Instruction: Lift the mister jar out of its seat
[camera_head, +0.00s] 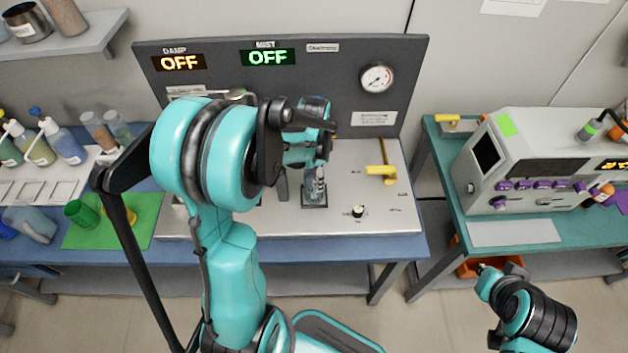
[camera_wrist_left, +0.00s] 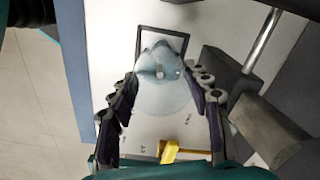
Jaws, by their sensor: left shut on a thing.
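The mister jar is a pale blue translucent body (camera_wrist_left: 163,92) between the two dark finger pads of my left gripper (camera_wrist_left: 162,110) in the left wrist view. The gripper is shut on it. A black square frame (camera_wrist_left: 187,42), apparently the seat, shows just beyond the jar, which overlaps its near side. I cannot tell how far the jar is above the frame.
The panel (camera_head: 355,215) carries a yellow handle (camera_head: 381,171) and a black knob (camera_head: 358,211). A dark backboard with a gauge (camera_head: 377,78) stands behind; its damp and mist displays read OFF. Bottles (camera_head: 68,148) and a green mat (camera_head: 140,225) lie left; an instrument (camera_head: 530,160) stands right.

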